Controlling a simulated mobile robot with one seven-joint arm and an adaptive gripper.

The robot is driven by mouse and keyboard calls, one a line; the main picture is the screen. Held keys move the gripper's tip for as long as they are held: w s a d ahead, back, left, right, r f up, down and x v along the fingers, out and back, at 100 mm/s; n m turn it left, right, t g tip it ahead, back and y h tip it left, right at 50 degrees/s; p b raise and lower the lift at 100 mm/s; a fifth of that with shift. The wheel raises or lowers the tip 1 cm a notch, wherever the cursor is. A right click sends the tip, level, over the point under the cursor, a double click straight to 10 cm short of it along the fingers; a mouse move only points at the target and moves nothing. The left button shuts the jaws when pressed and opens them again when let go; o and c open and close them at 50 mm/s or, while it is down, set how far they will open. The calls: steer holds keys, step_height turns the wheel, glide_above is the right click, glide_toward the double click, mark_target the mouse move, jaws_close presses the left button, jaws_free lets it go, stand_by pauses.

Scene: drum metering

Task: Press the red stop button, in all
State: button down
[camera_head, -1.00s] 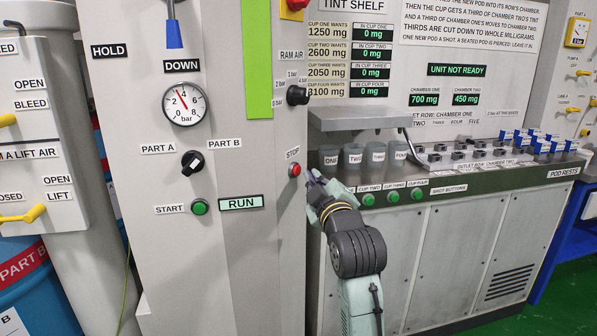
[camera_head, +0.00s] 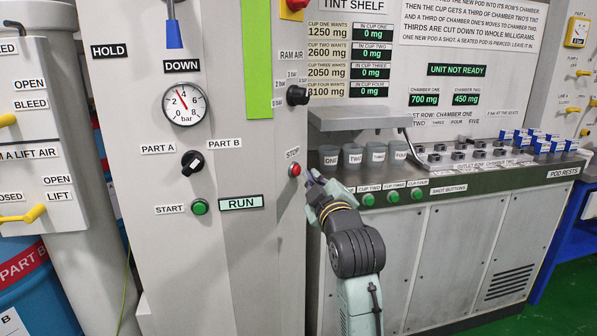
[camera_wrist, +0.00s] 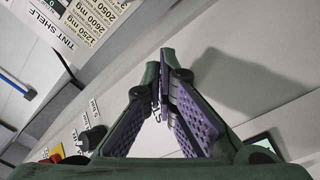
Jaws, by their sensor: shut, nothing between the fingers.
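The red stop button (camera_head: 294,170) sits on the right part of the grey cabinet front, just under a STOP label (camera_head: 292,153). My gripper (camera_head: 313,178) is shut and empty, with its fingertips just right of the button and slightly lower in the head view. I cannot tell whether the tips touch the button or the panel. In the wrist view the fingertips (camera_wrist: 162,78) meet in front of the grey panel, and part of a dark-lettered label shows behind them. The stop button cannot be made out there.
A black ram air knob (camera_head: 297,95) stands out above the stop button. A red button on a yellow base (camera_head: 296,5) is at the top edge. A green start button (camera_head: 199,207) is at left. Grey cups (camera_head: 353,157) and green shot buttons (camera_head: 393,195) are close by at right.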

steer(key=shift+w+a, duration=0.15)
steer(key=shift+a, duration=0.2)
steer(key=shift+w+a, duration=0.2)
steer(key=shift+a, duration=0.15)
stand_by(0.8)
steer(key=shift+s+d, duration=0.4)
steer(key=shift+d, duration=0.3)
steer(key=shift+d, duration=0.1)
steer(key=d, duration=0.1)
steer(key=s+d, duration=0.1)
steer(key=d, duration=0.1)
steer(key=s+d, duration=0.1)
steer(key=shift+s+d+b, duration=0.15)
steer(key=shift+b, duration=0.15)
stand_by(0.6)
